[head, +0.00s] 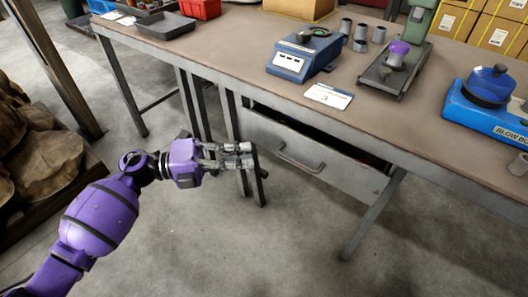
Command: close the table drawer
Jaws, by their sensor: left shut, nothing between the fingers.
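The table drawer (330,168) is a grey metal front with a bar handle (300,160) under the workbench (220,62). It stands partly pulled out, with a dark gap along its top edge. My left gripper (250,156) comes in from the left on a purple arm. Its fingers are shut and empty, left of the handle, near the drawer's left end. I cannot tell whether they touch the drawer. My right gripper does not show.
On the bench stand a blue scale (300,55), a label card (328,96), grey cylinders (361,38), a tray with a purple-topped part (397,53) and a blue machine (487,100). Stuffed sacks (40,150) lie at the left. The floor before the drawer is clear.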

